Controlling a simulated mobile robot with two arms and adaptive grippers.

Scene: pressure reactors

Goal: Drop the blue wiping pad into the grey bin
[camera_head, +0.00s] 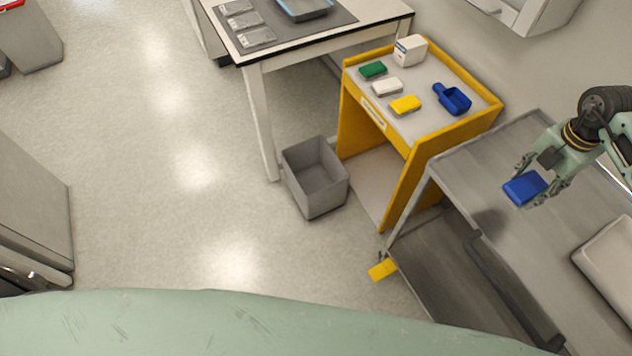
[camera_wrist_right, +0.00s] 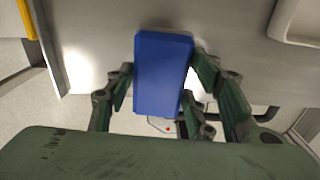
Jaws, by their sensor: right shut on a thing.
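The blue wiping pad (camera_head: 524,189) is held in my right gripper (camera_head: 538,186), above the grey metal cart at the right of the head view. The grey bin (camera_head: 315,178) stands on the floor near the middle of the head view, left of the yellow cart. It is open at the top and its visible inside looks empty. My left gripper is not in view.
A yellow cart (camera_head: 425,136) carries green (camera_head: 373,69), white (camera_head: 387,87) and yellow (camera_head: 405,104) pads, a blue scoop (camera_head: 453,98) and a white box (camera_head: 410,50). It stands between the bin and the metal cart (camera_head: 470,165). A table (camera_head: 335,39) stands behind the bin. Floor to the left is clear.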

